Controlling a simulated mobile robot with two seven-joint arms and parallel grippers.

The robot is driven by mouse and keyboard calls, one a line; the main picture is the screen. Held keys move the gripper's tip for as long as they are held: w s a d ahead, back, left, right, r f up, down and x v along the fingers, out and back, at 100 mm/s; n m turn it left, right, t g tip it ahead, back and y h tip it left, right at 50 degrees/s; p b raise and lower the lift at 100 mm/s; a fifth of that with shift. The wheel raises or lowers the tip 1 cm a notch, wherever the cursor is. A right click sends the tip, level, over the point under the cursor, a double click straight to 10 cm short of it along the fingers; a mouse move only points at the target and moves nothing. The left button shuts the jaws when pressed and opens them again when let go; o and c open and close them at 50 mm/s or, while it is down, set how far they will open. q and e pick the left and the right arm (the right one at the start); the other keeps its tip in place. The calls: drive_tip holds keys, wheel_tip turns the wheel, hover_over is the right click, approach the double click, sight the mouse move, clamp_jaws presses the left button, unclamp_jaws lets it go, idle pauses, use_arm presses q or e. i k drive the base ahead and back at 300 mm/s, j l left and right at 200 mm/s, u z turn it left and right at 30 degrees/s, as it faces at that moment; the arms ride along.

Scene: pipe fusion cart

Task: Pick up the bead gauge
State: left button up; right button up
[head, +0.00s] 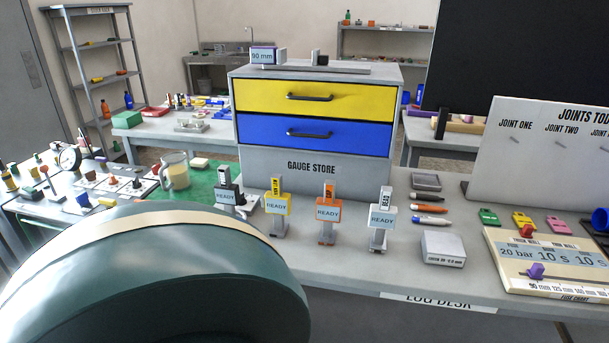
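Several small upright gauges marked READY stand in a row on the log desk: a black one (227,197), a yellow one (277,205), an orange one (327,212) and a white one (382,218). A grey block (442,248) with small print lies to the right of the row. Neither of my grippers is in view.
Behind the row stands the gauge store (312,165) with shut yellow and blue drawers. Pens (430,208), a joints board (545,150) and a fuse chart (560,270) are at right. A glass jug (176,171) stands at left. A large rounded green form blocks the lower left.

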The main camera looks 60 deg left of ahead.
sight(382, 216)
drive_tip(key=u, duration=1.45)
